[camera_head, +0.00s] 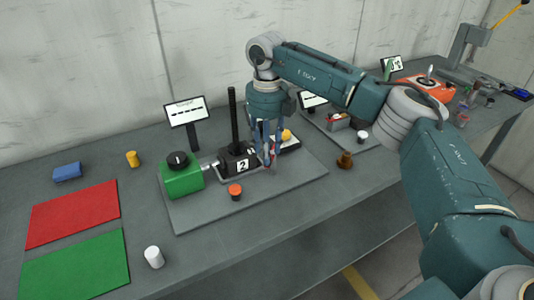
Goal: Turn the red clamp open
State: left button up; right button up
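My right gripper (269,160) points down over the grey base plate (205,216), just right of a black block (231,160) marked "?". A small patch of red shows at its fingertips; it may be part of the red clamp, but the fingers hide most of it. I cannot tell whether the fingers touch it or how far apart they are. A green block (180,182) with a black knob (178,159) stands left of the black block, with a silver rod between them. A black post (233,115) rises at the black block. My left gripper is not in view.
A black-based orange-red button (235,191) stands on the plate's front part. A sign (185,111) stands behind. Red (72,214) and green (76,265) mats, a blue block (67,172), yellow (132,159) and white (154,257) cylinders lie left. A brown piece (345,160) stands right.

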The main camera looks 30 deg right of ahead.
notch_tip(320, 180, up, 10)
dwell(0.3)
jog(key=shift+f, duration=0.1)
dwell(0.3)
